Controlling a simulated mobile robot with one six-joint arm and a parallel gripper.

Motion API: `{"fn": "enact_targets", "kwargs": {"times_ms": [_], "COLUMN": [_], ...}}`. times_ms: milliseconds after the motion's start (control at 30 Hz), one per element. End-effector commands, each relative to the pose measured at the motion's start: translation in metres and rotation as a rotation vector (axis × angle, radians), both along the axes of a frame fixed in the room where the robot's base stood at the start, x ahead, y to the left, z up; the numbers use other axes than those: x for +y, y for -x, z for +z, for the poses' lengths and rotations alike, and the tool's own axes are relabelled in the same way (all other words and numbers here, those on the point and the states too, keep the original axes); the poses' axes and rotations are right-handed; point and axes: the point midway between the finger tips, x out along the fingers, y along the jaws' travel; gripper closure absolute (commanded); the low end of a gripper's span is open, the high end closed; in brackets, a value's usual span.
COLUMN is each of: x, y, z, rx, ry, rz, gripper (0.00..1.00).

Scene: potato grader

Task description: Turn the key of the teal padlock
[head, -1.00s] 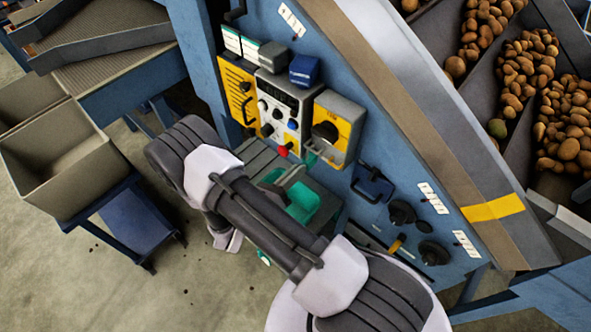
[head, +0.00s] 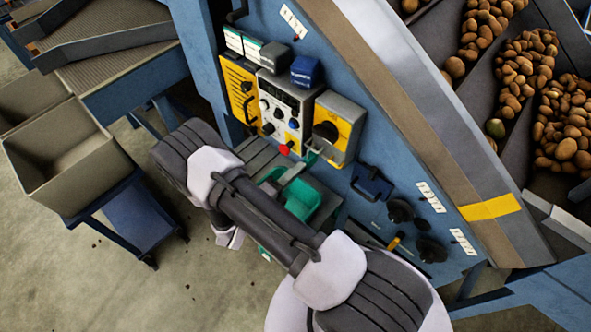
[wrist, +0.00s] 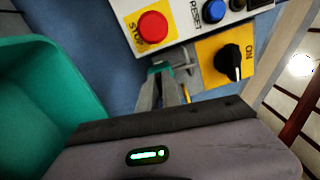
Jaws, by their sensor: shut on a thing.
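The teal padlock (wrist: 180,72) shows as a small patch at my fingertips in the wrist view, next to the yellow ON switch plate. In the head view the padlock (head: 311,158) hangs at the lower left of the yellow switch box. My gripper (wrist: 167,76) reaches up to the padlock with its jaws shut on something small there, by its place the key. The key is mostly hidden between the fingers, so its angle cannot be told. My arm hides part of my gripper in the head view.
The yellow ON switch box (head: 338,128) with a black knob is close beside the padlock. A red STOP button (wrist: 152,26) and a blue RESET button (wrist: 215,11) sit above my fingers. A green bin (wrist: 40,105) is close at the left in the wrist view.

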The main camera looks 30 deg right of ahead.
Motion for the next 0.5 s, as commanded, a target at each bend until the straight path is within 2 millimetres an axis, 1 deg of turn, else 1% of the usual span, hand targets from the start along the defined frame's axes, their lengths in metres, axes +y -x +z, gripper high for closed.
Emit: {"fn": "enact_targets", "kwargs": {"times_ms": [233,500], "x": [0.0000,0.0000], "y": [0.0001,0.0001], "z": [-0.0003,-0.0006], "rx": [0.098,0.140], "ry": [0.036,0.051], "rz": [0.000,0.000], "gripper": [1.00,1.00]}}
